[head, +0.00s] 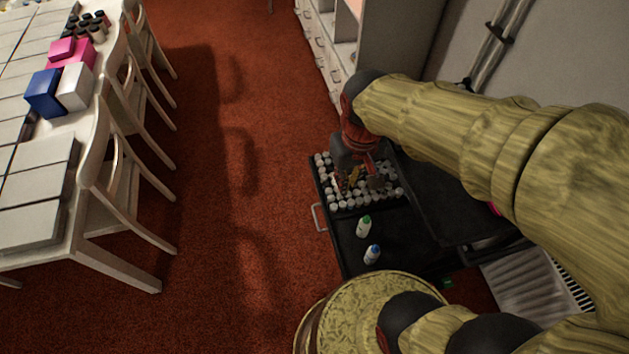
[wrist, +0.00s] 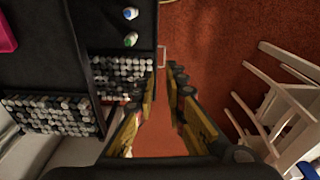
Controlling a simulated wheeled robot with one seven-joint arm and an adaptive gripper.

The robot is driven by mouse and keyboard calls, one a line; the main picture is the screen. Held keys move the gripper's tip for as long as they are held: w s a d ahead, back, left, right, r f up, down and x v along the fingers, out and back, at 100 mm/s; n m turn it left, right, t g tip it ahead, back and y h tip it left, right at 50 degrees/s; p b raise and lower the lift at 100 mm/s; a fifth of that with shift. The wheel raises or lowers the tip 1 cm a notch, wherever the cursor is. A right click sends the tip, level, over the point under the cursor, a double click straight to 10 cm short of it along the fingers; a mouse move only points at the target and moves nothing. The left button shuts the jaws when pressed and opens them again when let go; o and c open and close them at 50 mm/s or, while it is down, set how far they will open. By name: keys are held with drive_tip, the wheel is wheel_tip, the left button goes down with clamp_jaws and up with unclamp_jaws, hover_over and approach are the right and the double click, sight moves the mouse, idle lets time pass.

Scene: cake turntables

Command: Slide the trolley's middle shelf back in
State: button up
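The trolley's black shelf (head: 340,240) stands pulled out to the left from under a higher black top (head: 440,205). It carries a block of pale-capped bottles and two white bottles, one green-capped (head: 364,226) and one blue-capped (head: 372,254). A pale loop handle (head: 319,218) is on its left edge; the handle also shows in the wrist view (wrist: 162,57). My gripper (head: 357,182) is above the bottle block, at the far end of the shelf. In the wrist view its fingers (wrist: 163,80) are apart, with only carpet seen between them. I cannot tell its exact height over the bottles.
White chairs (head: 125,180) and a table (head: 75,240) with boxes stand at the left. A drawer cabinet (head: 325,55) is at the back. Red carpet (head: 225,240) is clear between the chairs and the shelf. A ribbed white panel (head: 520,285) is at the lower right.

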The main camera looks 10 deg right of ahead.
drive_tip(key=w+f, duration=0.1)
drive_tip(key=w, duration=0.1)
drive_tip(key=w+f+g+p, duration=0.1)
drive_tip(key=w+f, duration=0.1)
drive_tip(key=w+a+f+n+g+p, duration=0.1)
drive_tip(key=w, duration=0.1)
drive_tip(key=shift+w+f+h, duration=0.1)
drive_tip(key=shift+f+h, duration=0.2)
drive_tip(key=shift+f, duration=0.05)
clamp_jaws()
drive_tip(key=w+a+f+n+g+h+p, duration=0.1)
drive_tip(key=w+f+n+p, duration=0.3)
drive_tip(key=f, duration=0.8)
drive_tip(key=w+a+f+n+h+p, duration=0.1)
drive_tip(key=w+f+n, duration=0.2)
drive_tip(key=w+f, duration=0.55)
drive_tip(key=w+a+f+n+g+h+p, duration=0.1)
drive_tip(key=w+f+n+p, duration=0.15)
drive_tip(key=f, duration=1.15)
drive_tip(key=w+a+f+n+t+y, duration=0.1)
drive_tip(key=w+a+f+n+t, duration=0.15)
drive_tip(key=w+n, duration=0.6)
drive_tip(key=w+d+f+m+b, duration=0.1)
drive_tip(key=d+f+m+b, duration=0.1)
drive_tip(key=d+f, duration=0.4)
drive_tip(key=shift+x, duration=1.95)
